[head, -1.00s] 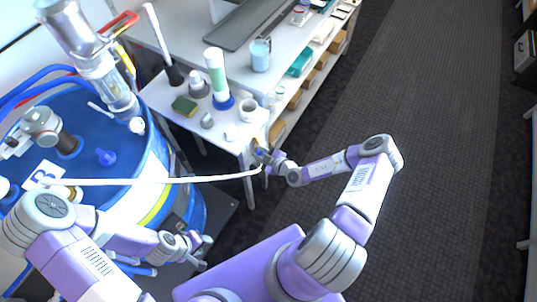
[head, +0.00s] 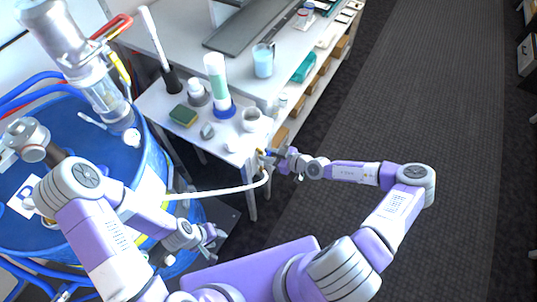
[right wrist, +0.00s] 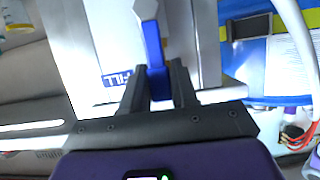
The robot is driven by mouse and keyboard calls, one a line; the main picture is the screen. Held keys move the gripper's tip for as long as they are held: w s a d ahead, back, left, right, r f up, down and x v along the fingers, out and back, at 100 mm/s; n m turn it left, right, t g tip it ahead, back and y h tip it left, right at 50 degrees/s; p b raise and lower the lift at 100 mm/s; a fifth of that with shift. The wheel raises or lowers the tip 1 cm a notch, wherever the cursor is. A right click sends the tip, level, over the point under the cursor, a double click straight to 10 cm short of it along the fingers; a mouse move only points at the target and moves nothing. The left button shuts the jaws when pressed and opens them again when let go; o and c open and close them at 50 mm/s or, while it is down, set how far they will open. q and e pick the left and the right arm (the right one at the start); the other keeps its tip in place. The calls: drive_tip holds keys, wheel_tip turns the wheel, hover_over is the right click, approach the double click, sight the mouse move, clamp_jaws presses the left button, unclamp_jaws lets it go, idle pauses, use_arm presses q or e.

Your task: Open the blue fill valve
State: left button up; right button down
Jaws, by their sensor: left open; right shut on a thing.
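The blue fill valve shows in the right wrist view as a blue lever (right wrist: 153,45) with a metal end at its top. A blue label reading FILL, upside down (right wrist: 117,78), is on the pale metal panel beside it. My right gripper (right wrist: 158,78) is shut on the blue lever, one finger on each side. In the head view my right gripper (head: 270,155) is at the small white table's near right edge, where it hides most of the valve. My left gripper (head: 213,235) is open and empty, low beside the blue drum.
The blue drum (head: 152,190) stands at the left. A white hose (head: 225,190) runs from behind my left arm to near my right gripper. The small white table (head: 165,103) holds a mug (head: 251,118), a green-and-white tube (head: 217,80) and a sponge (head: 183,115). The floor at right is clear.

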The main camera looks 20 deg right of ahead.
idle(0.3)
drive_tip(key=c, duration=1)
unclamp_jaws()
drive_tip(key=shift+o, duration=0.2)
drive_tip(key=shift+d, duration=0.1)
drive_tip(key=v, duration=0.7)
drive_tip(key=shift+s+b, duration=0.2)
drive_tip(key=shift+b, duration=0.1)
drive_tip(key=shift+d+r, duration=0.1)
